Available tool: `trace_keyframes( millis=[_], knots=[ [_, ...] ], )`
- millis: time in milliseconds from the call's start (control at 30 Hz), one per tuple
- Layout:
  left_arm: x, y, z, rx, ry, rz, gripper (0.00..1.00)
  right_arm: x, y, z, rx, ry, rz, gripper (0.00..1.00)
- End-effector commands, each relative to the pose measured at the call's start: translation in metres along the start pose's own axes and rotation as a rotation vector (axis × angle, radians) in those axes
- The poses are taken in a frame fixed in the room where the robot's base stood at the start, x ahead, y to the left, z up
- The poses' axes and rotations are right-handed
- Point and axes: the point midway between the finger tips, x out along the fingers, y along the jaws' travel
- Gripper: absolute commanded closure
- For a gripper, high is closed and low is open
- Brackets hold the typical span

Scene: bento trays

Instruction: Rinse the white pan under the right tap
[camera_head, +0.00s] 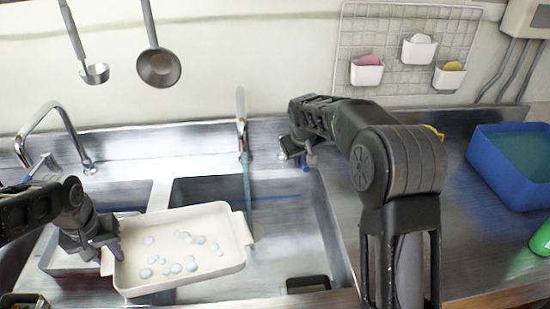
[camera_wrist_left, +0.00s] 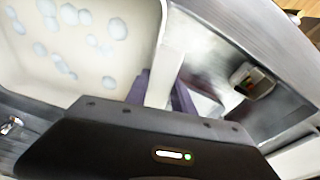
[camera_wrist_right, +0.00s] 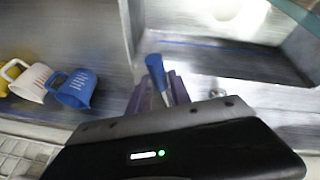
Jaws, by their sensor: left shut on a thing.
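The white pan (camera_head: 190,215) is a shallow rectangular tray with several pale blue spots inside. My left gripper (camera_head: 108,252) is shut on its left handle and holds it over the sink divider and the right basin. The handle between the fingers also shows in the left wrist view (camera_wrist_left: 165,75). The right tap (camera_head: 241,125) runs a thin bluish stream (camera_head: 249,200) down by the pan's right handle, not onto the spots. My right gripper (camera_head: 304,162) is right of the tap, its fingers around or beside a blue lever (camera_wrist_right: 156,72); whether it grips is unclear.
The left tap (camera_head: 50,120) stands at the left basin. A blue tub (camera_head: 505,165) and a green object (camera_head: 542,240) are on the right counter. A ladle (camera_head: 158,68) hangs on the wall. Blue (camera_wrist_right: 77,90) and white (camera_wrist_right: 30,82) cups show in the right wrist view.

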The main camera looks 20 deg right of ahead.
Motion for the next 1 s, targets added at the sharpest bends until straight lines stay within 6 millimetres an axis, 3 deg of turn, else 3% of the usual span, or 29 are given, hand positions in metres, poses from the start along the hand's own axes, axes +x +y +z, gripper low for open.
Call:
trace_keyframes(
  millis=[200,567,767,1000],
  knots=[
    [-0.001,0.0,0.0,0.0,0.001,0.001,1.0,0.0,0.0,0.0,0.001,-0.001,0.0,0.59],
    [0.001,0.0,0.0,0.0,0.001,0.001,1.0,-0.006,0.0,0.0,0.002,0.0,0.0,0.59],
    [0.005,0.0,0.001,0.0,0.001,0.001,1.0,-0.033,0.0,-0.001,0.003,0.004,0.0,0.59],
    [0.011,0.0,0.001,0.0,0.001,0.001,1.0,-0.083,-0.001,-0.001,0.002,0.003,-0.002,0.59]
  ],
)
